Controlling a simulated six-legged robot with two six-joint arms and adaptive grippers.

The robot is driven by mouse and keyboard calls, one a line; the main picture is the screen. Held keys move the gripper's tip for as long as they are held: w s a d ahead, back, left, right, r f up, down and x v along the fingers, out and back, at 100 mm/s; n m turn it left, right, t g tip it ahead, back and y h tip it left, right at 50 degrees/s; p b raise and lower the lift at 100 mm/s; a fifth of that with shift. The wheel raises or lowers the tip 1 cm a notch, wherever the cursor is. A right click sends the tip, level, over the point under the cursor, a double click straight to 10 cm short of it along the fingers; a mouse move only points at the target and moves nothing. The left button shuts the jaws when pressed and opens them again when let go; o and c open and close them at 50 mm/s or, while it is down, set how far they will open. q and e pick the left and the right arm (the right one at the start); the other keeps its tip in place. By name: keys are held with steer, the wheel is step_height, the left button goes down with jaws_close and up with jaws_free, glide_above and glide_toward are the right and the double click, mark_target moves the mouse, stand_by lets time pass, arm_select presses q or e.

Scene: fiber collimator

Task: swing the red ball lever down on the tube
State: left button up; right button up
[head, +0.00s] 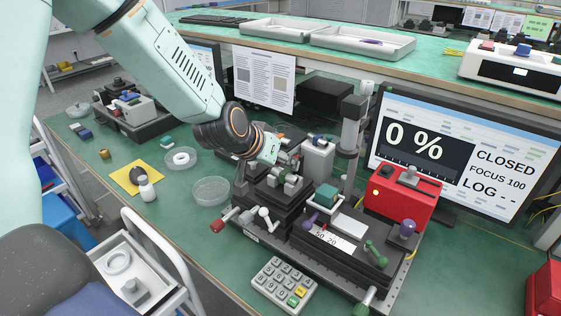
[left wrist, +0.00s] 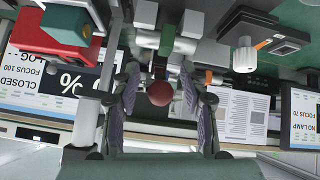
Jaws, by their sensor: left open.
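My left gripper (head: 268,150) reaches over the fixture (head: 285,212) on the green bench. In the left wrist view the left gripper (left wrist: 163,112) has its two dark pads spread wide. The dark red ball (left wrist: 160,93) appears between the pads, with a visible gap on each side; whether it is level with the fingertips in depth I cannot tell. A short grey stem shows just above the ball in that view. In the head view the ball is hidden behind my wrist and gripper. I cannot make out the tube clearly. My right gripper is not in view.
A red box (head: 400,190) and a monitor (head: 455,150) reading 0 % and CLOSED stand right of the fixture. A grey post (head: 352,130) rises behind it. A keypad (head: 283,284) lies in front. A glass dish (head: 211,190) sits to the left.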

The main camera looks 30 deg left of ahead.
arm_select(q)
steer(key=shift+r, duration=0.15)
steer(key=shift+s+a+r, duration=0.15)
steer(key=shift+s+r, duration=0.15)
steer(key=shift+r, duration=0.05)
steer(key=v, duration=0.6)
steer(key=shift+s, duration=0.25)
steer(key=shift+r, duration=0.15)
steer(key=shift+c, duration=0.6)
